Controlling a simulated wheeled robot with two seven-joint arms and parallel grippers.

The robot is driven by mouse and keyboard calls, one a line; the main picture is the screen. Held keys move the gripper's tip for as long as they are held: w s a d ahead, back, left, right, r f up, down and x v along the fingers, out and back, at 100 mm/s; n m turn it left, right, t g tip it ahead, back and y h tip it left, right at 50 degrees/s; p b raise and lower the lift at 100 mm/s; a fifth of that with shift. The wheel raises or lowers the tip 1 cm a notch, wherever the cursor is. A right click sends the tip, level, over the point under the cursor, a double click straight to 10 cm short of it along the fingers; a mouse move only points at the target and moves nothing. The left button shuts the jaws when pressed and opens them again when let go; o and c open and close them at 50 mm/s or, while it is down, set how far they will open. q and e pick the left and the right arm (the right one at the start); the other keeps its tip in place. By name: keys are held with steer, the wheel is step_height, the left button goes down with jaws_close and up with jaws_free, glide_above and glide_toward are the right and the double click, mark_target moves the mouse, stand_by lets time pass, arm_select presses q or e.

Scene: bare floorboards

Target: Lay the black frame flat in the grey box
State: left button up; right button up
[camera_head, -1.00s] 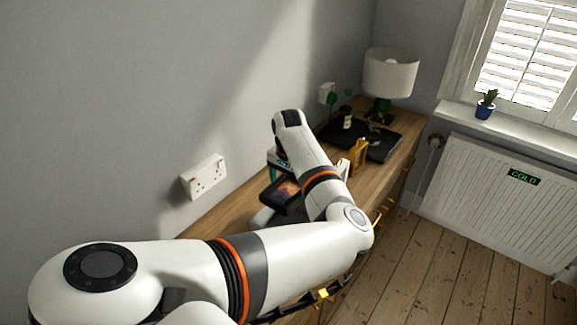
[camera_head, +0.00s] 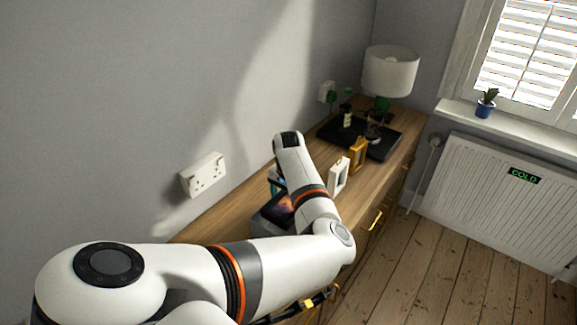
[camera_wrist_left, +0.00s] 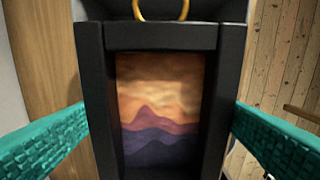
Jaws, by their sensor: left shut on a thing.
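The black frame (camera_head: 268,216) holds a picture of dusky mountains. In the head view it is partly hidden behind my left arm, above the sideboard. In the left wrist view the frame (camera_wrist_left: 160,38) fills the middle, between the two teal fingers of my left gripper (camera_wrist_left: 162,125). The gripper is shut on the frame. In the head view only a bit of teal finger (camera_head: 275,184) shows beside the wrist. My right gripper is not in view.
On the wooden sideboard (camera_head: 393,166) stand a white frame (camera_head: 339,177) and a yellow frame (camera_head: 358,154), just right of my left forearm. Behind them are a flat black item (camera_head: 382,148) and a lamp (camera_head: 390,72). A wall with a socket (camera_head: 203,175) borders the left.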

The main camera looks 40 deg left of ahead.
arm_select(q)
steer(key=b, duration=0.3)
glide_above(289, 231)
step_height(289, 231, down, 7)
steer(key=shift+s+a+f, duration=0.1)
steer(key=shift+a, duration=0.05)
steer(key=shift+f+b, duration=0.3)
steer(key=shift+f, duration=1.2)
steer(key=o, duration=0.9)
steer(key=shift+o, duration=0.2)
steer(key=shift+r, duration=0.1)
step_height(289, 231, up, 12)
steer(key=shift+f+b, duration=0.1)
steer(key=shift+b, duration=0.6)
